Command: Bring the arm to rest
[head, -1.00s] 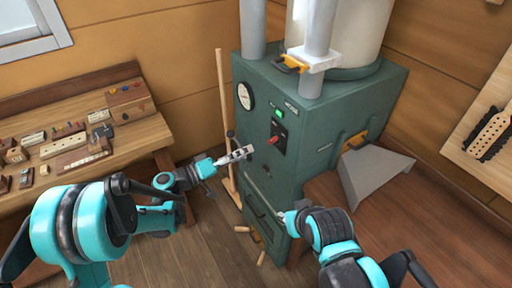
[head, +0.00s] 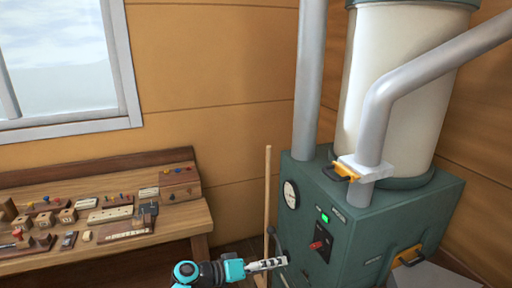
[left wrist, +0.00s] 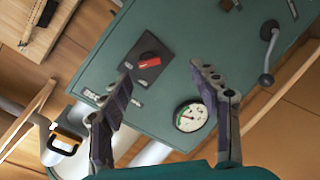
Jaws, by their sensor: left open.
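My left gripper (head: 268,264) is at the bottom of the head view, in front of the left side of the green machine (head: 400,215). In the left wrist view, its two dark fingers (left wrist: 162,72) stand wide apart with nothing between them. Beyond them is the green panel with a red switch (left wrist: 149,60), which also shows in the head view (head: 319,245), and a round gauge (left wrist: 190,116). I see no contact with the panel. My right arm and gripper are out of both current views.
A wooden bench (head: 110,238) with small blocks and pegs stands at the left. A lever with a dark knob (left wrist: 267,79) sticks out from the panel. A wooden pole (head: 267,205) leans beside the machine. A grey pipe (head: 378,125) with a yellow-handled gate (head: 341,173) rises above.

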